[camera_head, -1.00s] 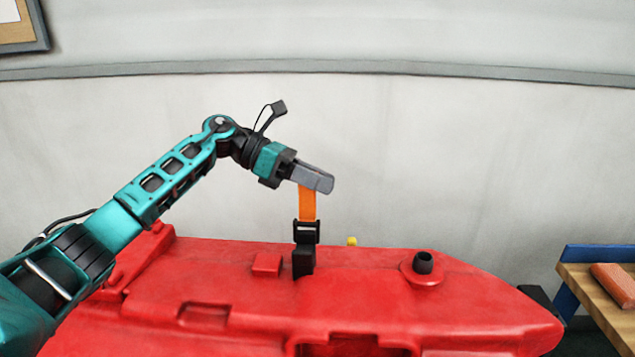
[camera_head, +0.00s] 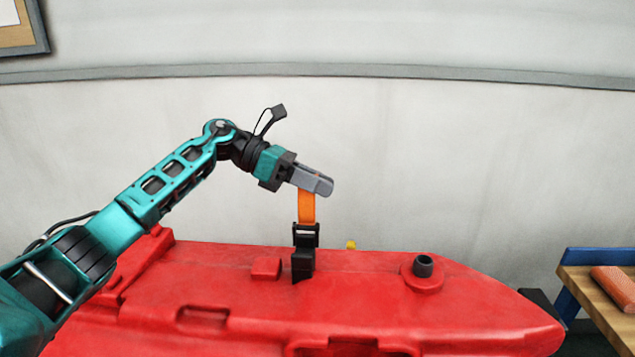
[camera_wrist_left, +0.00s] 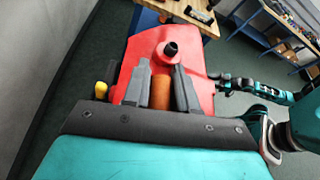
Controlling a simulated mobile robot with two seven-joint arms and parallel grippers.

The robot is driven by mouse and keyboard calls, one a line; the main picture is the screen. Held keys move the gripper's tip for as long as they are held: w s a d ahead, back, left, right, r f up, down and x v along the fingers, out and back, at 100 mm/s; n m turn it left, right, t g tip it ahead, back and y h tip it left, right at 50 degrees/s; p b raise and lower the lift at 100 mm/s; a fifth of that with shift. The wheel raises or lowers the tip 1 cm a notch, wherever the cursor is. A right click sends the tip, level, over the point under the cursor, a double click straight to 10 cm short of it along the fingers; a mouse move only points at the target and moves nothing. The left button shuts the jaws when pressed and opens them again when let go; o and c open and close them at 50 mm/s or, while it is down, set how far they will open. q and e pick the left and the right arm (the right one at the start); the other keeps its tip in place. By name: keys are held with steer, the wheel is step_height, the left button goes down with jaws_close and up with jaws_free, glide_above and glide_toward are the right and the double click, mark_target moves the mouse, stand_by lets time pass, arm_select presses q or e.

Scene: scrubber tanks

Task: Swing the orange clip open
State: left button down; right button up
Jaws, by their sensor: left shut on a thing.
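The orange clip (camera_head: 307,208) stands upright above the red tank (camera_head: 210,265), on a black bracket (camera_head: 303,250) fixed to the tank's top. My left gripper (camera_head: 318,182) is shut on the upper end of the clip, and its fingers hide that end. In the left wrist view the orange clip (camera_wrist_left: 160,92) shows between the two grey fingers (camera_wrist_left: 160,88). My right gripper (camera_wrist_left: 228,82) appears in the left wrist view off to the right, beside the red tank, too small to tell its jaws.
A black round port (camera_head: 423,264) rises from the tank's right part. A small yellow piece (camera_head: 351,245) sits behind the bracket. A wooden bench (camera_head: 605,298) with a blue edge and an orange-red block (camera_head: 613,284) stands at the right. The space above the tank is clear.

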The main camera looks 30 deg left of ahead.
arm_select(q)
steer(key=c, duration=1)
jaws_free()
steer(key=shift+f, duration=0.1)
steer(key=shift+o, duration=0.2)
steer(key=b+v, duration=0.1)
steer(key=v, duration=1.2)
steer(key=shift+s+d+f, duration=0.1)
